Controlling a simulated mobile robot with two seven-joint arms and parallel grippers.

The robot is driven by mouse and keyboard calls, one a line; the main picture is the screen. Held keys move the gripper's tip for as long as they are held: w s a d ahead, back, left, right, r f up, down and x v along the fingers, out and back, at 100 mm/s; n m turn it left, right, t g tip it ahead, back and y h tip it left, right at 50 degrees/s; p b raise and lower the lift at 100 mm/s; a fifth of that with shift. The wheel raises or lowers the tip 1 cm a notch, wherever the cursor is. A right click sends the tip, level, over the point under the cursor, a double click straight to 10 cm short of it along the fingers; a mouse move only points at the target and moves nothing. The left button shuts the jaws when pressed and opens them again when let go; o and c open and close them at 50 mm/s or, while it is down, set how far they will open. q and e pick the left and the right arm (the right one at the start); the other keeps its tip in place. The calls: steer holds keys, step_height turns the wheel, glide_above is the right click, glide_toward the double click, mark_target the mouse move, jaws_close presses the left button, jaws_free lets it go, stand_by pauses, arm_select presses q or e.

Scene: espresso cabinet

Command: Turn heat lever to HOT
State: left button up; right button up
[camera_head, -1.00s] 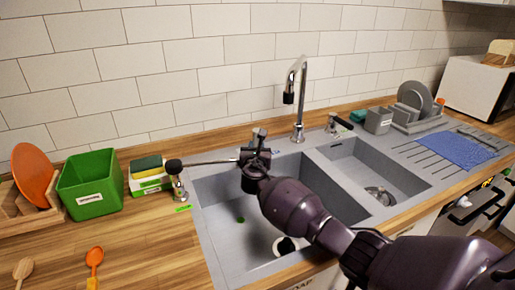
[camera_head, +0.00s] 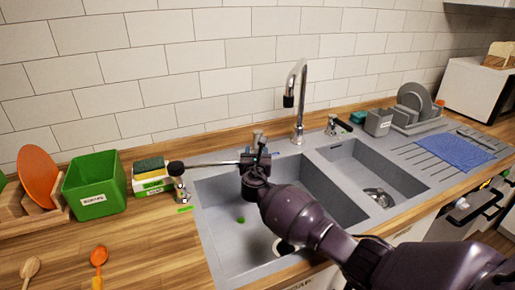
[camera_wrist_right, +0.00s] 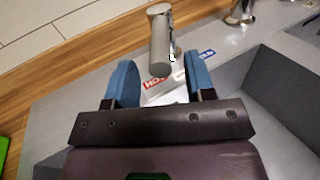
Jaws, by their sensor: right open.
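The heat lever (camera_wrist_right: 161,42) is a short grey metal cylinder behind the left sink basin. A red HOT label (camera_wrist_right: 155,82) lies at its foot on the left, and a blue label (camera_wrist_right: 207,52) lies to its right. In the head view, the lever's top (camera_head: 257,138) shows just behind my right gripper (camera_head: 257,163). In the wrist view, my right gripper (camera_wrist_right: 160,84) is open, with a blue finger on either side of the lever's lower end. I cannot tell whether either finger touches it. My left gripper is not in view.
The tall chrome tap (camera_head: 299,105) and a black-handled lever (camera_head: 338,124) stand to the right. A green bin (camera_head: 95,185) and sponge (camera_head: 150,164) are farther left. The left basin (camera_head: 225,225) is below.

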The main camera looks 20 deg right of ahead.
arm_select(q)
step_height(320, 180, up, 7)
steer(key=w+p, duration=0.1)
steer(key=p, duration=0.3)
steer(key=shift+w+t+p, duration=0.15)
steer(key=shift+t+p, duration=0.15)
steer(key=shift+p, duration=0.05)
arm_select(e)
steer(key=v, duration=0.8)
steer(key=shift+s, duration=0.2)
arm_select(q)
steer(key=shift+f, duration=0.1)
